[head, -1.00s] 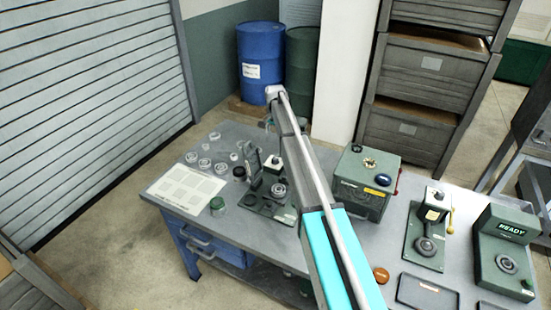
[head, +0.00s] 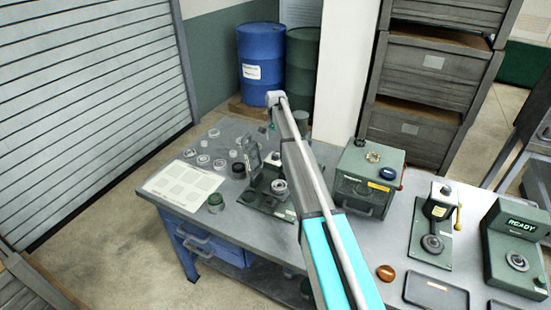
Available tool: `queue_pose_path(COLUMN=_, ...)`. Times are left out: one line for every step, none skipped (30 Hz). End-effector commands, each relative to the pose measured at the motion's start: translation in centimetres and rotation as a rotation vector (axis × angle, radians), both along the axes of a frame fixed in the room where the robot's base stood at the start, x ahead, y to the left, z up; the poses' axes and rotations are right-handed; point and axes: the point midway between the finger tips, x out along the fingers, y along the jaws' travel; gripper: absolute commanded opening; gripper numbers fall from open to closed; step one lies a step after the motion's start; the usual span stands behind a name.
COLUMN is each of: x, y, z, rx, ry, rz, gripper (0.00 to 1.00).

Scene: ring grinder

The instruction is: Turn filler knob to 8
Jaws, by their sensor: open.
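A green box (head: 352,192) stands on the bench right of my arm. On its top are a pale brass-coloured dial knob (head: 373,157) and a dark blue round knob (head: 388,173). I cannot tell which one is the filler knob, and no numbers or pointer setting can be read. My arm crosses the middle of the head view, rising to a grey joint near the blue drum.
A press-like device (head: 433,212) and a READY display unit (head: 516,246) stand right. A dark tray (head: 435,293) and an orange-brown disc (head: 386,273) lie in front. A fixture (head: 268,190), jars and a white sheet (head: 182,188) occupy the left. Drums stand behind.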

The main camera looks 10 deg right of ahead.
Motion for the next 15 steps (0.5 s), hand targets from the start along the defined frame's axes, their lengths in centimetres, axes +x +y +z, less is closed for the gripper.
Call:
queue_pose_path(x=0.0, y=0.0, z=-0.8, rx=0.0, ry=0.0, rz=0.0, gripper=0.81)
queue_pose_path(x=0.0, y=0.0, z=-1.1, rx=0.0, ry=0.0, rz=0.0, gripper=0.81)
queue_pose_path(x=0.0, y=0.0, z=-1.4, rx=0.0, ry=0.0, rz=0.0, gripper=0.81)
queue_pose_path(x=0.0, y=0.0, z=-1.6, rx=0.0, ry=0.0, rz=0.0, gripper=0.81)
queue_pose_path(x=0.0, y=0.0, z=-1.8, rx=0.0, ry=0.0, rz=0.0, gripper=0.81)
queue_pose_path(x=0.0, y=0.0, z=-2.2, rx=0.0, ry=0.0, rz=0.0, gripper=0.81)
queue_pose_path(x=0.0, y=0.0, z=-2.4, rx=0.0, ry=0.0, rz=0.0, gripper=0.81)
queue_pose_path(x=0.0, y=0.0, z=-2.6, rx=0.0, ry=0.0, rz=0.0, gripper=0.81)
queue_pose_path(x=0.0, y=0.0, z=-2.9, rx=0.0, ry=0.0, rz=0.0, gripper=0.81)
queue_pose_path(x=0.0, y=0.0, z=-3.2, rx=0.0, ry=0.0, rz=0.0, gripper=0.81)
queue_pose_path(x=0.0, y=0.0, z=-3.4, rx=0.0, ry=0.0, rz=0.0, gripper=0.81)
queue_pose_path(x=0.0, y=0.0, z=-3.7, rx=0.0, ry=0.0, rz=0.0, gripper=0.81)
queue_pose_path(x=0.0, y=0.0, z=-3.9, rx=0.0, ry=0.0, rz=0.0, gripper=0.81)
queue_pose_path(x=0.0, y=0.0, z=-4.2, rx=0.0, ry=0.0, rz=0.0, gripper=0.81)
queue_pose_path(x=0.0, y=0.0, z=-4.5, rx=0.0, ry=0.0, rz=0.0, gripper=0.81)
